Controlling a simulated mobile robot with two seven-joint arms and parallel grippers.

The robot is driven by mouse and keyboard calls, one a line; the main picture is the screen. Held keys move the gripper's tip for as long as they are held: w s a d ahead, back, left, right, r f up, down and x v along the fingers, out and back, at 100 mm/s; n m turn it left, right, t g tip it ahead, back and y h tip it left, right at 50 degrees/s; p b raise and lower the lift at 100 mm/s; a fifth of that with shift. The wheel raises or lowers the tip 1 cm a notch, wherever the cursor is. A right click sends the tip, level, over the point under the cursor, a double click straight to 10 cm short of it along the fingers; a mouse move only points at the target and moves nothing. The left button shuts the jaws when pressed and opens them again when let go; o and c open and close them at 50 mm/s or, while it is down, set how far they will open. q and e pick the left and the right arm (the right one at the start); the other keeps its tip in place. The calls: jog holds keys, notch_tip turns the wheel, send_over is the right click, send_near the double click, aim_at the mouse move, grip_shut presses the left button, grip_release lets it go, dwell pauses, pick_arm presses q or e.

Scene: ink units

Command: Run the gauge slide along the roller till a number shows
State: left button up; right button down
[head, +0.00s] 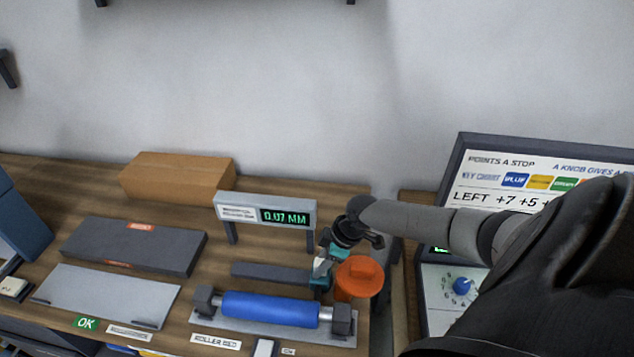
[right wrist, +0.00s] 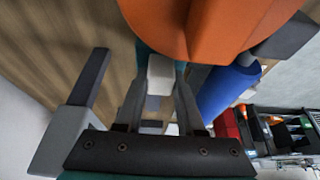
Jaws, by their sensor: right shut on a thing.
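The blue roller (head: 270,309) lies level between two dark end blocks on a grey bed, and shows at the right in the right wrist view (right wrist: 225,92). Behind it runs a dark rail (head: 265,273). The teal gauge slide (head: 320,281) sits near the rail's right end, close to the roller's right end. My right gripper (head: 328,257) is shut on the slide's pale grip (right wrist: 160,75). The grey display (head: 265,214) behind the rail reads 0.07 MM in green. My left gripper is not in view.
An orange round-topped object (head: 358,279) stands just right of the slide, very near my right gripper. A dark grey case (head: 134,246), a pale plate (head: 108,294) and a cardboard box (head: 178,177) are at left. A sign board (head: 540,185) stands at right.

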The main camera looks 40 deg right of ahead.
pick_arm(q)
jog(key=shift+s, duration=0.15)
pick_arm(e)
jog(key=shift+s+d, duration=0.15)
jog(key=shift+d, duration=0.05)
jog(key=c, duration=0.8)
grip_release()
jog(key=shift+s, duration=0.1)
jog(key=shift+o, duration=1.4)
pick_arm(q)
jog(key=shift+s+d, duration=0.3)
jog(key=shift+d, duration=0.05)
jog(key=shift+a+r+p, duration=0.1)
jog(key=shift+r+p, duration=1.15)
jog(key=shift+p, duration=0.05)
pick_arm(e)
jog(key=v, duration=1.5)
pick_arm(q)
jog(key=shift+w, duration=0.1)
pick_arm(e)
jog(key=shift+r, duration=0.1)
